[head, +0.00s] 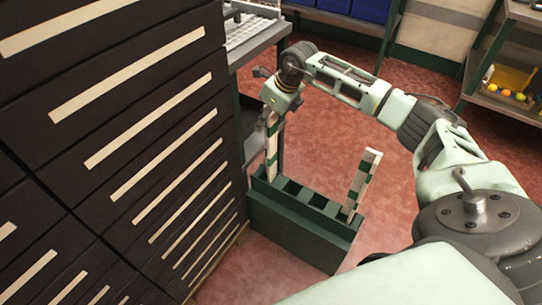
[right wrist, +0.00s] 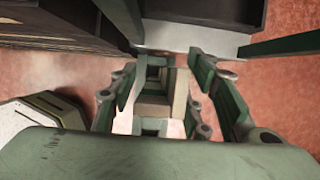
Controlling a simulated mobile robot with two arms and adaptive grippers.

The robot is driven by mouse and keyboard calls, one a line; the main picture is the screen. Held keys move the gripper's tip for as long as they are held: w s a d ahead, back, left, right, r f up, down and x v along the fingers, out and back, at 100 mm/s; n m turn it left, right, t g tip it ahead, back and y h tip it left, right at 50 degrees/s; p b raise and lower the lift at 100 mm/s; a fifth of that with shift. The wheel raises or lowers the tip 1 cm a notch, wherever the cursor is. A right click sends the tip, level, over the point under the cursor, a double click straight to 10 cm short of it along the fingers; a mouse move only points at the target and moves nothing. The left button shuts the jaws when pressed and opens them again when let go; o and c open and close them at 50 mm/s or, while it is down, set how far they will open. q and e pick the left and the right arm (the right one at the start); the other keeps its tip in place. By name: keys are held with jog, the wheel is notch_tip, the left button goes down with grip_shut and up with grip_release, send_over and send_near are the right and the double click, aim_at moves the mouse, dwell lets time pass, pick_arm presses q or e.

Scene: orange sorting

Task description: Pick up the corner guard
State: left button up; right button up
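A corner guard (head: 272,147), a tall white strip with green bands, stands upright in the left end of a dark green slotted bin. My right gripper (head: 278,104) is at its top, pointing down. In the right wrist view the pale and green banded guard (right wrist: 179,103) runs away between the fingers of my right gripper (right wrist: 163,80). The fingers are spread on either side of it, and I see no clear grip. A second corner guard (head: 364,180) stands slightly tilted in the bin's right end. My left gripper is not in view.
The dark green bin (head: 295,237) stands on the red floor, with empty slots between the guards. A dark drawer cabinet (head: 120,130) rises close on the left. A metal table (head: 257,37) stands behind. Free floor (head: 395,215) lies to the right.

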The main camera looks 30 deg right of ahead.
grip_shut()
jog(key=shift+a+r, duration=0.1)
dwell(0.7)
